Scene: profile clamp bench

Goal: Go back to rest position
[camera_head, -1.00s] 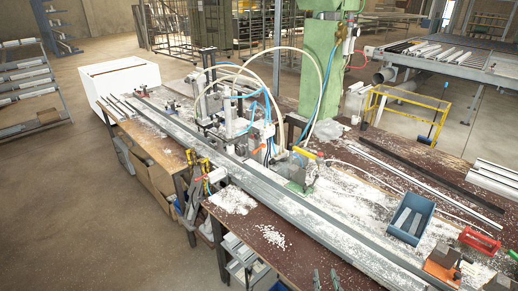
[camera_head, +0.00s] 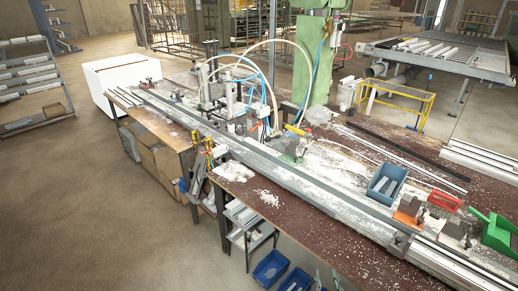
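My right gripper (camera_head: 327,281) shows only as two grey fingertips at the bottom edge, right of centre. The fingertips stand apart with nothing seen between them. They appear in front of the bench's near side; the rest of that arm is out of frame. My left gripper is not in view. A long grey profile rail (camera_head: 300,184) runs diagonally along the workbench (camera_head: 300,225), from the back left to the front right. The clamp and drilling machine (camera_head: 232,100), with looped hoses, stands at the bench's middle.
A blue bin (camera_head: 378,195), a red tray (camera_head: 444,200) and a green dustpan (camera_head: 495,232) lie on the bench's right part. Blue crates (camera_head: 270,268) stand low beside the bench. A white box (camera_head: 118,80) is at the far left. The floor (camera_head: 90,200) at left is clear.

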